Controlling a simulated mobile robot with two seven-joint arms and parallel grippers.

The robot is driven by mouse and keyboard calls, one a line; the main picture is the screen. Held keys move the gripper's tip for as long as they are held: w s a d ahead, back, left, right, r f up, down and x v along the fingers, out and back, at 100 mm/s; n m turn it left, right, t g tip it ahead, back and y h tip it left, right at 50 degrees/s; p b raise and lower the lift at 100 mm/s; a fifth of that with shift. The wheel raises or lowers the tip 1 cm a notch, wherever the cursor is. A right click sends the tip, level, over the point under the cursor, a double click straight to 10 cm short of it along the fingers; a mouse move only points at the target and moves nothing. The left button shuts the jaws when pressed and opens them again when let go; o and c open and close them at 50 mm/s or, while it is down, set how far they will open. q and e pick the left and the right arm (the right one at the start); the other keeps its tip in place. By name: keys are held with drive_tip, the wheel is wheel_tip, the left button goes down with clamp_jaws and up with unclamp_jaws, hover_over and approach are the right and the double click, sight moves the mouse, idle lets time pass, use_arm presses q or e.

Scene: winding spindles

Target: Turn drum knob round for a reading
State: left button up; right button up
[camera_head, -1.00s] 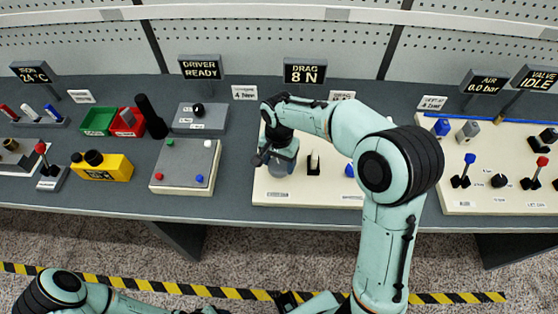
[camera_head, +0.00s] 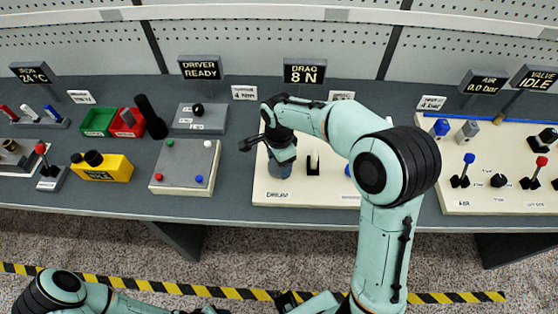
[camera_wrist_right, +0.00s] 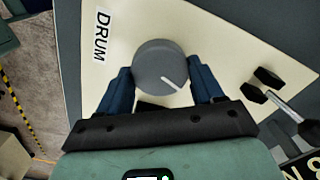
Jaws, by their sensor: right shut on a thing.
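The drum knob (camera_wrist_right: 161,68) is a round grey knob with a white pointer line, on a cream panel beside a label reading DRUM (camera_wrist_right: 103,36). In the right wrist view its line points down and to the right. My right gripper (camera_wrist_right: 162,84) is shut on the knob, with a blue finger on each side. In the head view the right gripper (camera_head: 281,158) is over the left part of the cream panel (camera_head: 320,193) and mostly covers the knob. The display above (camera_head: 304,72) reads DRAG 8 N. My left arm shows at the bottom left, its fingers out of view.
A black post (camera_head: 313,165) stands just right of the knob. A grey board with coloured pegs (camera_head: 184,168), a yellow box (camera_head: 103,170) and red and green bins (camera_head: 98,121) lie to the left. Another lever panel (camera_head: 455,203) is on the right.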

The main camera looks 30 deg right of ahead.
drive_tip(key=shift+r, duration=0.1)
idle(0.3)
drive_tip(key=o, duration=1)
drive_tip(key=shift+o, duration=0.2)
use_arm(q)
drive_tip(key=shift+w+r+p, duration=0.75)
drive_tip(key=shift+r+p, duration=0.05)
drive_tip(key=shift+r, duration=0.3)
use_arm(e)
wheel_tip(320, 180, up, 13)
drive_tip(key=shift+r, duration=0.2)
